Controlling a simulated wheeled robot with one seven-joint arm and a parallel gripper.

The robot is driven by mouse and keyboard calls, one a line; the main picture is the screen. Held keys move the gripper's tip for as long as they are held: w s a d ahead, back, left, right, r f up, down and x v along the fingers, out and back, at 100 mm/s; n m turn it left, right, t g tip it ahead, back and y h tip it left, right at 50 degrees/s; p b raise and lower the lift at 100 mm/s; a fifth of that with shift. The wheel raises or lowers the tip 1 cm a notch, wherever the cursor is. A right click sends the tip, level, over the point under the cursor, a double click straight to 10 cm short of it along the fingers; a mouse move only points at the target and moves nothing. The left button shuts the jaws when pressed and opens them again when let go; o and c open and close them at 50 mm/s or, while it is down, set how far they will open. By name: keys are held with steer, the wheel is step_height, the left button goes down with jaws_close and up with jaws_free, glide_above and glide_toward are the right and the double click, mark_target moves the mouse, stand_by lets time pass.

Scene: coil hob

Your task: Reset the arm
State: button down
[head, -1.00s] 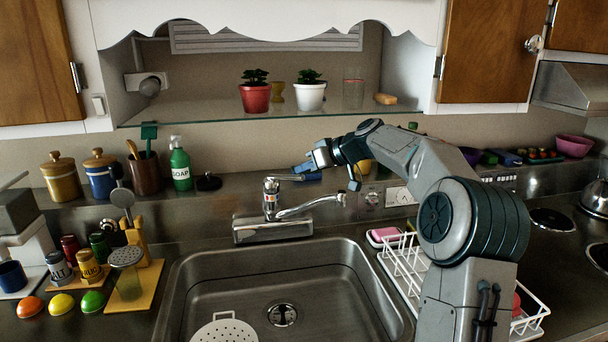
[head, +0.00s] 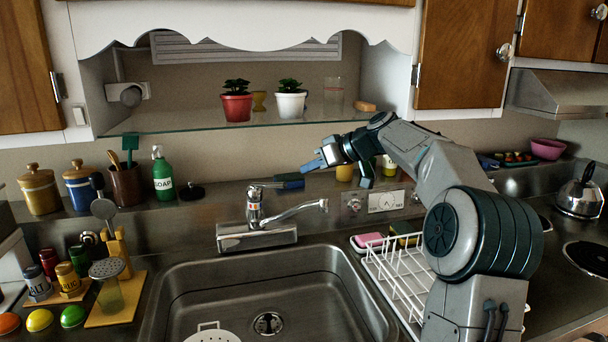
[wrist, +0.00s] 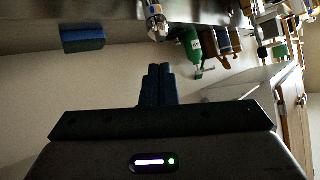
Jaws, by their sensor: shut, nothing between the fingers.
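My gripper (head: 312,165) is at the end of my raised arm, above and to the right of the chrome faucet (head: 255,215) in the head view. Its fingers point left and hold nothing. In the wrist view the two blue fingers of my gripper (wrist: 157,72) are pressed together. The faucet top (wrist: 156,22) shows beyond them in the wrist view. A blue block-like item (wrist: 83,38) lies to the left of the fingers there, apart from them.
The sink (head: 200,300) lies below, with a white dish rack (head: 395,275) at its right. A green soap bottle (head: 162,175) stands on the back ledge. A glass shelf (head: 210,122) with potted plants is above. A kettle (head: 580,192) stands at the right.

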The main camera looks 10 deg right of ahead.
steer(key=s+a+f+m+g+h, duration=0.1)
steer(key=s+a+f+h, duration=0.1)
steer(key=s+a+f, duration=0.3)
steer(key=s+a+f+m+g+h, duration=0.1)
steer(key=s+a+g+h, duration=0.1)
steer(key=s, duration=0.4)
steer(key=s+f+m+h, duration=0.1)
steer(key=s+f, duration=0.3)
steer(key=s, duration=0.5)
steer(key=s+d+f+m+g+h+p, duration=0.1)
steer(key=s+f, duration=0.3)
steer(key=s, duration=0.5)
steer(key=s+d+f+m+g+h, duration=0.1)
steer(key=s+f, duration=0.4)
steer(key=s, duration=0.5)
steer(key=shift+m+h, duration=0.9)
steer(key=shift+m, duration=0.3)
steer(key=shift+s, duration=0.1)
